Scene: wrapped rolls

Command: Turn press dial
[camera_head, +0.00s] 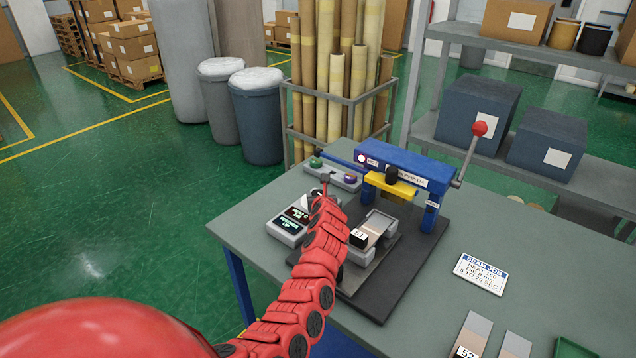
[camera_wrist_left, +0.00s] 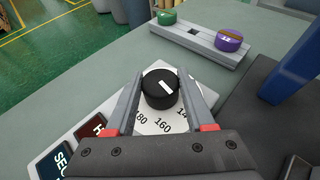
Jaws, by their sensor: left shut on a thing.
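The press dial is a black round knob (camera_wrist_left: 160,92) with a white pointer mark. It sits on a white scale plate (camera_wrist_left: 163,126) with printed numbers, 160 among them. My left gripper (camera_wrist_left: 163,80) has one finger on each side of the knob and is shut on it. In the head view my left gripper (camera_head: 325,186) is over the control box (camera_head: 287,228), which has two dark displays, and the knob is mostly hidden there. The blue press (camera_head: 405,163) with a yellow head stands to the right. My right gripper is not in view.
A lever with a red ball (camera_head: 479,129) rises at the press's right side. A small tray (camera_head: 377,228) sits under the press. An instruction card (camera_head: 481,273) lies on the grey table (camera_head: 560,265).

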